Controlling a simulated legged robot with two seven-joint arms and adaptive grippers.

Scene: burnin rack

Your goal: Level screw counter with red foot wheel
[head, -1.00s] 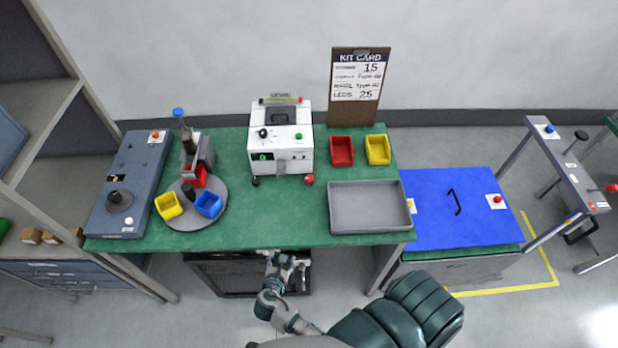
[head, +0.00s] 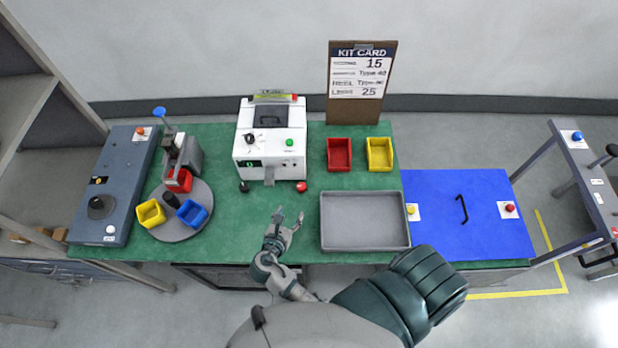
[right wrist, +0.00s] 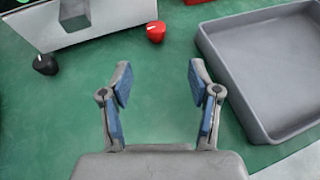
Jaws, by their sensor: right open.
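The white screw counter (head: 270,148) stands at the back middle of the green table, with a dark screen on top and a small green display in front. Its red foot wheel (head: 301,186) is at the front right corner; it also shows in the right wrist view (right wrist: 156,31). A black foot wheel (head: 244,187) is at the front left corner, seen in the right wrist view too (right wrist: 45,64). My right gripper (head: 290,218) is open and empty over the table, in front of the red wheel and apart from it. My left gripper is not in view.
A grey tray (head: 364,247) lies right of my right gripper. Red (head: 339,154) and yellow (head: 379,154) bins stand behind it. A round turntable (head: 178,235) with small bins is at left. The green surface before the counter is clear.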

